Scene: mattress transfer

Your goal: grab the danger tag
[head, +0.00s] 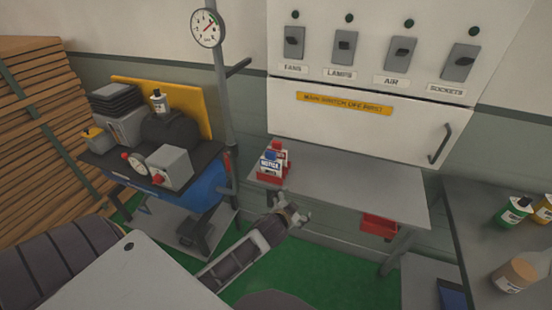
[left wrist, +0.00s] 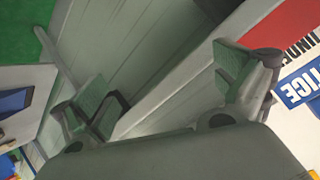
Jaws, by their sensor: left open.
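A small red holder (head: 263,176) with white cards stands at the left end of the grey wall bench. The front card (head: 270,166) has a blue band with lettering; I cannot tell which card is the danger tag. In the left wrist view a white card (left wrist: 305,95) with a blue band reading "TICE" and a red part (left wrist: 280,38) show at the right edge, beside one finger. My left gripper (head: 294,212) is open and empty, in front of the bench's front edge, below and right of the holder. It also shows in the left wrist view (left wrist: 165,98). My right gripper is not in view.
The grey bench (head: 350,188) is mostly bare, with a red bin (head: 379,227) beneath. Above it is a white switch panel (head: 360,120). A loaded cart (head: 205,190) and gauge post (head: 220,90) stand left. A table with bottles (head: 516,275) is right.

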